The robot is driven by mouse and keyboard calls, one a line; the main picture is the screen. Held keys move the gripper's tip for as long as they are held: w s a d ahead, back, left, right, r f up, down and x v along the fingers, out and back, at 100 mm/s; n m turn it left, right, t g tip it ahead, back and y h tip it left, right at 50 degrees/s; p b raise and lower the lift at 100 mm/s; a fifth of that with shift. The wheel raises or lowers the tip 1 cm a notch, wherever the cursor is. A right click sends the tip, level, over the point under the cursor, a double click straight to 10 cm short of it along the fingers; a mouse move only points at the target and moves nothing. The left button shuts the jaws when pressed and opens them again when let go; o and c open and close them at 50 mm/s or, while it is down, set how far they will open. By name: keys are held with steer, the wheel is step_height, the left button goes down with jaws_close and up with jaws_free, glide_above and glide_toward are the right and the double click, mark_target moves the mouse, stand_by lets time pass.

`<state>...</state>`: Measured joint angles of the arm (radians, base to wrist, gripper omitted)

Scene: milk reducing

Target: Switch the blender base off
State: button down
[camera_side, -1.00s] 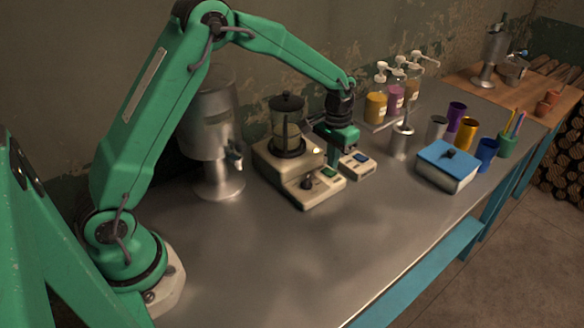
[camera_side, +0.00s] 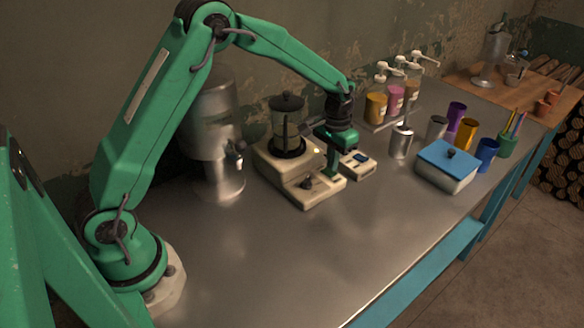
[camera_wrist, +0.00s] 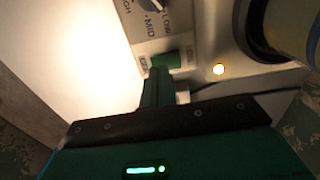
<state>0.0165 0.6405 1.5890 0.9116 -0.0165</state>
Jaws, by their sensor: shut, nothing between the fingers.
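The cream blender base (camera_side: 315,195) stands on the metal bench in the side view, with a jar (camera_side: 287,125) on it. In the wrist view its panel shows a green switch (camera_wrist: 167,60) below a dial (camera_wrist: 152,4) with MID and partly cut-off words around it. In the side view my gripper (camera_side: 333,170) hides the switch.
A small cream device (camera_side: 360,166) sits right beside the base. A metal dispenser (camera_side: 214,130) stands to its left. A metal canister (camera_side: 400,142), pump bottles (camera_side: 396,95) and a blue-lidded box (camera_side: 448,160) stand to the right. The front bench is clear.

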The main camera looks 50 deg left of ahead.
mark_target(331, 173)
steer(key=shift+f, duration=0.8)
stand_by(0.7)
steer(key=shift+r, duration=3.55)
